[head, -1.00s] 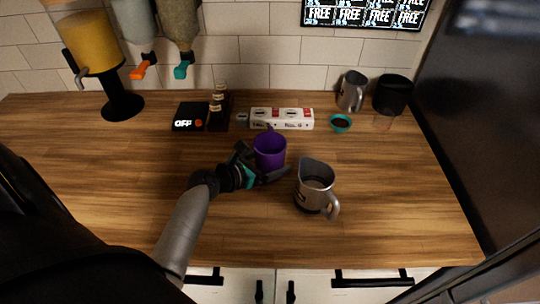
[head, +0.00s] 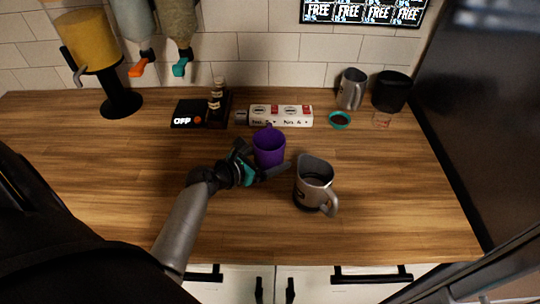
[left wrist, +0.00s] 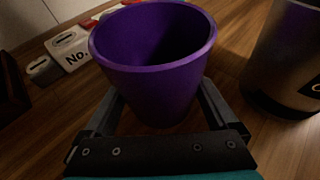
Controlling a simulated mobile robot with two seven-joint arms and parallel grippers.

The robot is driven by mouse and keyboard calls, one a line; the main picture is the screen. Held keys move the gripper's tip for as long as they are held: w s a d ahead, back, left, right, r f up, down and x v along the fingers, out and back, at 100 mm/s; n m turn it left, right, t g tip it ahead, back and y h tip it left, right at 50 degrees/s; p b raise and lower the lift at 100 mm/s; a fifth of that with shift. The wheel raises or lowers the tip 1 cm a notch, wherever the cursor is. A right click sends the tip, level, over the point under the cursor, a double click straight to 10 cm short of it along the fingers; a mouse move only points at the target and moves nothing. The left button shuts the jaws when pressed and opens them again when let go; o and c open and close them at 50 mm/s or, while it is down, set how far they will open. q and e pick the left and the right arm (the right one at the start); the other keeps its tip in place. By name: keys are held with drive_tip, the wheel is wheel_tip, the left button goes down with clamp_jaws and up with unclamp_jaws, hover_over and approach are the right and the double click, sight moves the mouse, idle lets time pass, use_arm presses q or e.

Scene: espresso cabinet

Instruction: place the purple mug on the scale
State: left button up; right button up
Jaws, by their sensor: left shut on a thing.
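The purple mug (head: 269,150) is upright near the middle of the wooden counter. My left gripper (head: 263,165) has its fingers on either side of the mug and is shut on it. The mug (left wrist: 155,70) also fills the middle of the left wrist view, between the fingers. I cannot tell whether its base touches the counter. A flat black device with an "OFF" display (head: 188,114), which looks like the scale, is at the back left of the mug, apart from it. My right gripper is not in view.
A steel pitcher (head: 314,184) stands close to the right of the mug. A white box (head: 281,116) lies behind it.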

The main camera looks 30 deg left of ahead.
use_arm(q)
wheel_tip(320, 180, up, 19)
drive_tip(key=p, duration=0.7)
drive_tip(key=s+d+f+m+g+h+b, duration=0.1)
drive_tip(key=s+d+m+h+b, duration=0.1)
drive_tip(key=d+b, duration=0.2)
drive_tip(key=s+d+f+m+g+h+b, duration=0.1)
drive_tip(key=s+d+m+g+h+b, duration=0.1)
drive_tip(key=d+m+h+b, duration=0.1)
drive_tip(key=s+d+f+m+g+h+b, duration=0.1)
drive_tip(key=s+d+f+m+h+b, duration=0.1)
drive_tip(key=b, duration=0.4)
drive_tip(key=shift+s+d+m+g+h, duration=0.15)
drive_tip(key=shift+s+d+m+h, duration=0.1)
drive_tip(key=shift+d, duration=0.45)
drive_tip(key=shift+s+d+m+g+h, duration=0.15)
drive_tip(key=shift+s+d+m, duration=0.1)
drive_tip(key=shift+d, duration=0.45)
drive_tip(key=shift+s+d, duration=0.2)
drive_tip(key=shift+s+g, duration=0.1)
drive_tip(key=shift+g, duration=0.2)
drive_tip(key=shift+r, duration=0.1)
